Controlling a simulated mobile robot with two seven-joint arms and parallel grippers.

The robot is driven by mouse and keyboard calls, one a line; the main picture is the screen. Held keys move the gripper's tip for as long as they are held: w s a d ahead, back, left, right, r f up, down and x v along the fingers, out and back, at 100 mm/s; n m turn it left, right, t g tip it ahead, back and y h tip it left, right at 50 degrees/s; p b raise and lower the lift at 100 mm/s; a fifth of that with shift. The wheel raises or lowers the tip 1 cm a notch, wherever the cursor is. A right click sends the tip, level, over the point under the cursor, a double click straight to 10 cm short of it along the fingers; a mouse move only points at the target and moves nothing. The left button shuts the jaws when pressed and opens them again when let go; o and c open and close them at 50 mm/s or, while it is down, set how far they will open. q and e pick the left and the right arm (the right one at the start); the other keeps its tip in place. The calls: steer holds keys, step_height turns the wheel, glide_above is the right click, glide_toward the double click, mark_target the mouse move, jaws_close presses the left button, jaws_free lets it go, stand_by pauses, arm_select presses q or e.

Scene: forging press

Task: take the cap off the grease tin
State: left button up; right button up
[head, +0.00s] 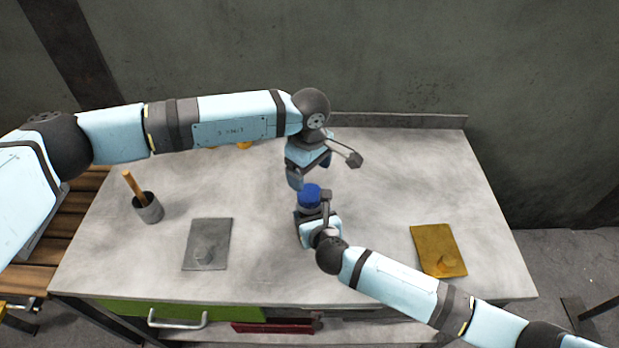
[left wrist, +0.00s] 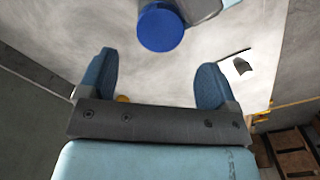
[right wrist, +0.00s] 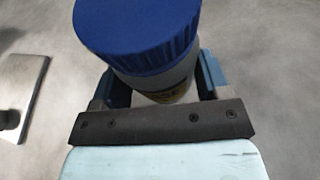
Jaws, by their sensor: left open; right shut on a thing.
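The grease tin (right wrist: 178,88) has a pale body with a dark and yellow label and a ribbed blue cap (right wrist: 140,30) on top. My right gripper (head: 311,212) is shut on the tin's body, below the cap, over the middle of the table. The cap also shows in the head view (head: 309,195) and near the top of the left wrist view (left wrist: 160,27). My left gripper (left wrist: 155,75) is open and empty, with the cap beyond its fingertips. In the head view the left gripper (head: 309,176) is just above and behind the cap, apart from it.
On the grey table (head: 400,190) a grey plate (head: 207,244) lies left and a yellow plate (head: 438,250) right. A grey cup (head: 149,208) holding a wooden handle stands at the left. Yellow things show partly behind my left arm. A low ledge (head: 400,121) runs along the back.

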mark_target(310, 193)
arm_select(q)
steer(key=shift+r+m, duration=0.2)
steer(key=shift+m, duration=0.1)
steer(key=shift+f, duration=3.8)
steer(key=c, duration=0.9)
steer(key=shift+n, duration=1.6)
steer(key=o, duration=1)
